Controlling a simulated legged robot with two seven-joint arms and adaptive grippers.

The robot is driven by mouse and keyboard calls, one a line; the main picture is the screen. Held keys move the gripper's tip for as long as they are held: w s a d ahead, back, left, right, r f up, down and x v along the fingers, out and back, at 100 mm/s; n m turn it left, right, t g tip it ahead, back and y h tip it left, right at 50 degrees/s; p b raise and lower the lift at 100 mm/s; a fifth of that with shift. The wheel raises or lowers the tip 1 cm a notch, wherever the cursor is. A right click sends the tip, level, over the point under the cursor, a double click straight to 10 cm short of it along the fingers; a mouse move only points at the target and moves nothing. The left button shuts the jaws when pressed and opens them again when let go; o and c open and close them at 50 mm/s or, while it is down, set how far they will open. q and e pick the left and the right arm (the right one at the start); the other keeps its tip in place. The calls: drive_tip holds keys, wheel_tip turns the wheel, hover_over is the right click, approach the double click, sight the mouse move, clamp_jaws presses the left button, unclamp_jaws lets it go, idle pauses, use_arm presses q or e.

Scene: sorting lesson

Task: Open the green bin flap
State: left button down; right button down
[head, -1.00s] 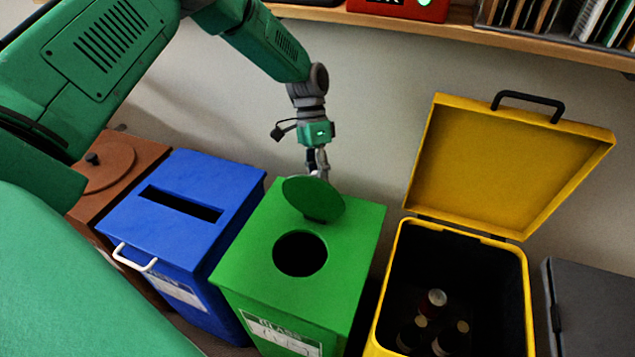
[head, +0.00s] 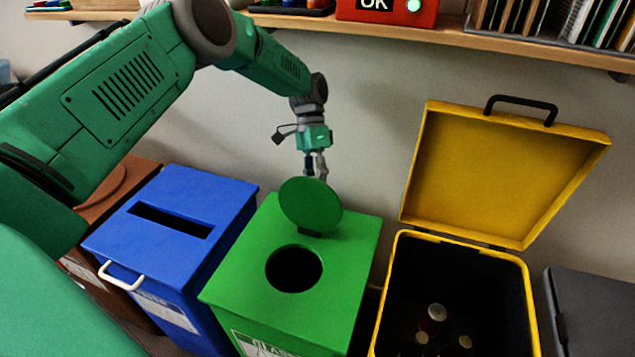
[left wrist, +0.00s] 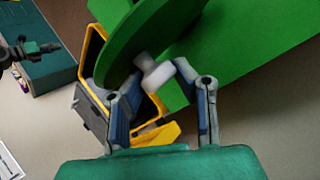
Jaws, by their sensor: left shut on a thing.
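The green bin (head: 345,255) stands in the middle of the head view, with a round hole (head: 294,270) uncovered in its top. Its round green flap (head: 310,204) stands raised behind the hole, near upright on a small dark hinge. My left gripper (head: 316,168) is behind the flap's upper edge and shut on its knob. In the left wrist view, the pale knob (left wrist: 155,75) sits between the fingers of the left gripper (left wrist: 160,85), against the flap (left wrist: 150,35).
The blue bin (head: 180,190) with a slot and white handle stands left, a brown bin (head: 128,180) beyond it. The yellow bin (head: 385,325) stands right, its lid (head: 500,170) raised and bottles inside. A dark grey bin (head: 590,310) is far right. A shelf (head: 450,28) runs above.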

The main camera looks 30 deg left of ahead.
use_arm(q)
drive_tip(key=c, duration=1.2)
unclamp_jaws()
drive_tip(key=shift+w+a, duration=0.35)
drive_tip(key=shift+w, duration=0.05)
drive_tip(key=shift+s+a+f, duration=0.1)
drive_tip(key=shift+a, duration=0.05)
use_arm(e)
drive_tip(key=shift+w+a+r, duration=0.1)
drive_tip(key=shift+w+a, duration=0.05)
drive_tip(key=shift+a, duration=0.2)
